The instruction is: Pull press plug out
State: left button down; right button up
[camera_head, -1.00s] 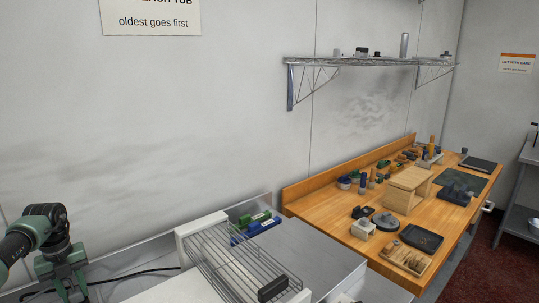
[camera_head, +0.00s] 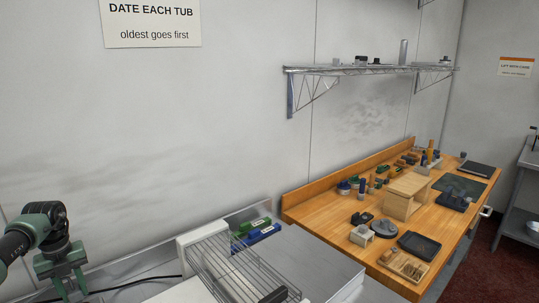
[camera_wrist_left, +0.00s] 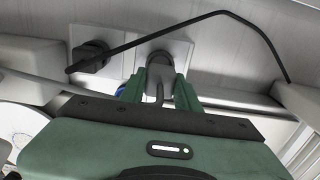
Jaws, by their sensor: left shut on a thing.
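In the left wrist view, my left gripper (camera_wrist_left: 160,88) has its green fingers closed on a grey plug (camera_wrist_left: 160,68) with a cord coming off it. The plug is in front of a pale socket plate (camera_wrist_left: 128,42); I cannot tell whether it is seated or apart from it. A second, black plug (camera_wrist_left: 90,57) sits at the plate's left side, with a black cable near it running right. In the head view, my left gripper (camera_head: 66,284) is at the lower left, its fingertips cut off by the frame edge. My right gripper is out of view.
A black cable (camera_head: 140,281) runs along the wall beside my left arm. A wire rack (camera_head: 235,265) and green and blue items stand right of it. A wooden bench (camera_head: 330,205) holds many small objects. A wall shelf (camera_head: 370,69) hangs above.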

pick_arm(q)
jog(key=shift+r+p, duration=0.7)
jog(key=shift+r, duration=0.3)
